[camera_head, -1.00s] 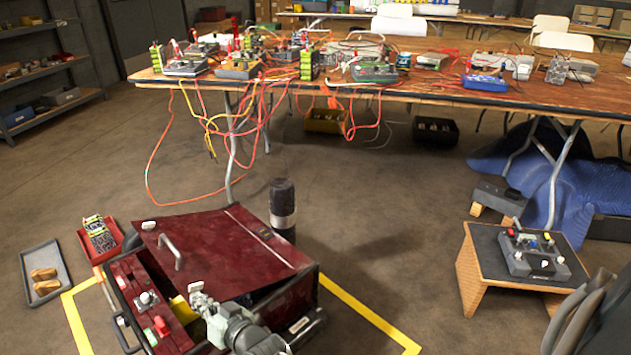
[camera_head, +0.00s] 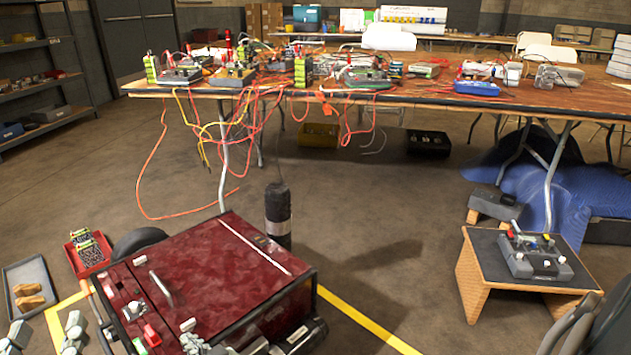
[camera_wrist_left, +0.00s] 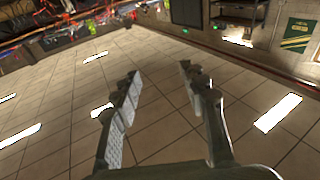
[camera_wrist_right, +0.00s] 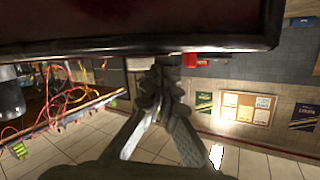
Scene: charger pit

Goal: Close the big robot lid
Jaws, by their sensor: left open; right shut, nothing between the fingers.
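The big robot (camera_head: 296,318) is a dark red box with a black frame, low in the middle of the head view. Its red lid (camera_head: 215,265), with a silver handle (camera_head: 161,287), lies about level over the box. No gap shows along its visible edges; my arm and the picture edge hide part of the near side. My right gripper (camera_head: 193,340) is shut and empty at the lid's near edge. In the right wrist view its fingertips (camera_wrist_right: 158,82) are just below a dark rim (camera_wrist_right: 140,47); contact is unclear. My left gripper (camera_head: 46,335) is open and empty, left of the robot.
A red bin (camera_head: 88,262) and grey tray (camera_head: 12,280) lie on the floor at left. A black cylinder (camera_head: 277,232) stands behind the robot. A cluttered workbench (camera_head: 420,92) spans the back. A small stand (camera_head: 480,290) is at right, with clear floor between.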

